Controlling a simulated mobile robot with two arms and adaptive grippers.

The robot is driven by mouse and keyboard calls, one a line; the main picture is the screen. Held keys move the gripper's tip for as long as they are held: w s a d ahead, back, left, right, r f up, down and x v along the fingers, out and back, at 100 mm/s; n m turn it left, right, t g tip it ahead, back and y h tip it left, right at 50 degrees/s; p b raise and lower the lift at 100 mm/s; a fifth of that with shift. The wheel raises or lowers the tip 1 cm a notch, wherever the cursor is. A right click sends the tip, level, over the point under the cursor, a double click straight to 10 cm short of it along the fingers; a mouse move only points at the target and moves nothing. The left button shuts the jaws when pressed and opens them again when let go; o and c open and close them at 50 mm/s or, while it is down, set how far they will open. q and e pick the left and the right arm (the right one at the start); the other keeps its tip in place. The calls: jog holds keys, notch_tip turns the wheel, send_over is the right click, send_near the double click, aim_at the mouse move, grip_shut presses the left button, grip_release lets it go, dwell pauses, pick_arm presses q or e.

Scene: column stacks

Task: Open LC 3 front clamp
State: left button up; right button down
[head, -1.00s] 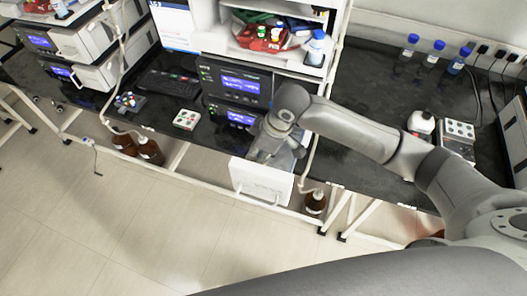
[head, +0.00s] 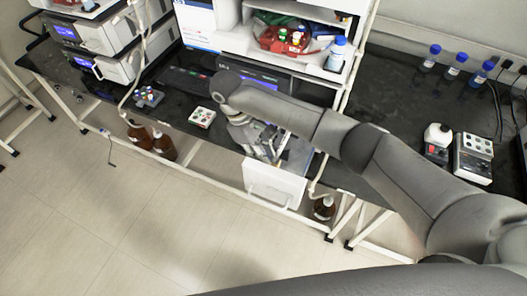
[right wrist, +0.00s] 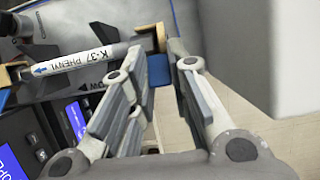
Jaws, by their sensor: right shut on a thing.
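In the right wrist view, a white column (right wrist: 88,65) labelled "K-37 PHENYL" lies in tan clips. The front clamp, with a tan clip (right wrist: 152,38) and a blue part (right wrist: 158,70), is at the column's right end. My right gripper (right wrist: 168,58) is closed around this blue part, one finger on each side; the fingers hide some of the contact. In the head view my right gripper (head: 268,150) is low at the front of the instrument stack, above a white panel with a handle (head: 275,182). My left gripper is out of view.
The white instrument stack (head: 275,58) has a red tray (head: 285,40) and a bottle (head: 337,53) on its shelf. A small vial rack (head: 202,117) stands left of my arm. The bench at right is partly clear.

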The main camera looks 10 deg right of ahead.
jog(key=shift+f, duration=0.1)
dwell(0.5)
jog(key=c, duration=1.4)
grip_release()
jog(key=shift+h, duration=0.3)
jog(key=shift+o, duration=0.2)
jog(key=shift+a, duration=0.1)
jog(key=v, duration=1.2)
jog(key=shift+w, duration=0.2)
jog(key=shift+f, duration=0.1)
